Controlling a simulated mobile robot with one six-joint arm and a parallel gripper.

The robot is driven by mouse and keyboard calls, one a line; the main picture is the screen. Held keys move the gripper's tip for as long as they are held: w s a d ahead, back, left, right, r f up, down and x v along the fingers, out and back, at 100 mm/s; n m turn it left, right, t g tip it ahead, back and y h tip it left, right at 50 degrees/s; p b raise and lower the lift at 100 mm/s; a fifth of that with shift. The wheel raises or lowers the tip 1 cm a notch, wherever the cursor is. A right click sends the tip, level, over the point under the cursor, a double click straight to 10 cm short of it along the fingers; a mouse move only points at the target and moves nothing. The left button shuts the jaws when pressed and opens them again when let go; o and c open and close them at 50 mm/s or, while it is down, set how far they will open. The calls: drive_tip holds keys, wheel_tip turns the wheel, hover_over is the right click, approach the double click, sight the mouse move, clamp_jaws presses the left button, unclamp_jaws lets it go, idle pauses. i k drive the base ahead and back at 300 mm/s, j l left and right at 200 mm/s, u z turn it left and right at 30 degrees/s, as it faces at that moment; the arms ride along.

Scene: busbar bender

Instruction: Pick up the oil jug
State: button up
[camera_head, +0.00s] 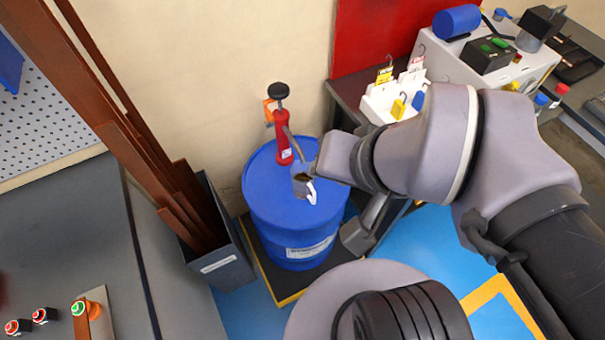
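The oil jug (301,184) appears to be a small grey vessel with a dark opening. It stands on top of the blue drum (272,203), beside the red hand pump (283,138). A white part shows at its lower right, perhaps its handle or spout. My gripper (333,160) is at the arm's end, just right of the jug in the picture. Its fingers are not clearly visible, so I cannot tell whether it touches the jug. A grey angled piece (364,225) below the wrist may also be mine.
Brown bars stand in a grey bin (222,265) left of the drum. A control panel with buttons (79,308) is at lower left. A bench at upper right holds a white holder with tags (377,104) and a grey box (455,64). Blue floor shows right of the drum.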

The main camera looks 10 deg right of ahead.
sight(301, 193)
drive_tip(key=k+l+u, duration=0.1)
drive_tip(key=u, duration=0.3)
drive_tip(key=k+l+u, duration=0.1)
drive_tip(key=u, duration=0.3)
drive_tip(key=k+l+u, duration=0.1)
drive_tip(key=u, duration=0.3)
drive_tip(key=k+l+u, duration=0.15)
drive_tip(key=u, duration=0.25)
